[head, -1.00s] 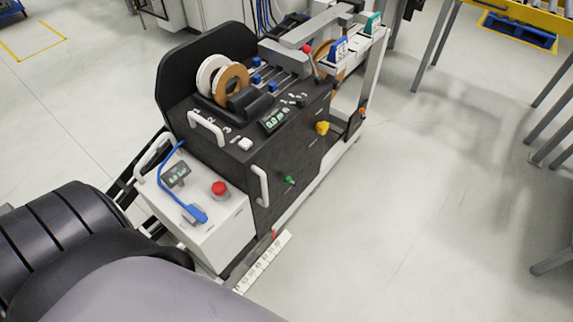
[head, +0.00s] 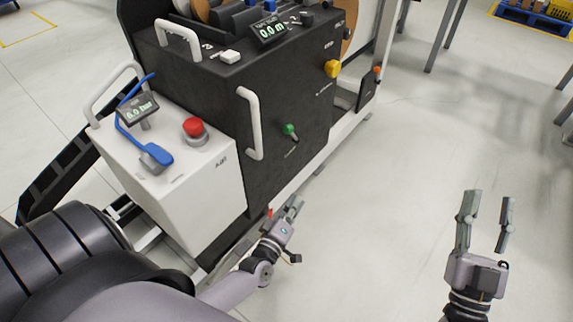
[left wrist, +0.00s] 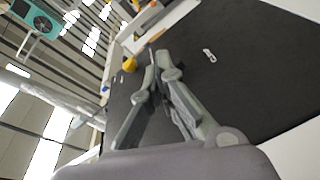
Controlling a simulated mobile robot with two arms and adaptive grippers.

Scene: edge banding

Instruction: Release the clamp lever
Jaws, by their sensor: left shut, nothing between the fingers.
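I cannot tell which part is the clamp lever. On the black machine (head: 215,95), a small green-tipped lever (head: 290,130) and a yellow knob (head: 332,68) show on the side panel in the head view. A blue lever (head: 158,155) lies on the white box at the left. My left gripper (head: 296,204) is shut and empty, low beside the machine, below the green lever and apart from it. In the left wrist view its fingers (left wrist: 156,58) point along the dark panel, with the yellow knob (left wrist: 129,65) beyond. My right gripper (head: 488,208) is open and empty over the floor.
The white box (head: 210,200) carries a red button (head: 195,130) and a small display (head: 137,110). A white handle (head: 250,122) sticks out of the black machine. The floor (head: 405,165) between the machine and my right gripper is clear. Table legs stand at the far right.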

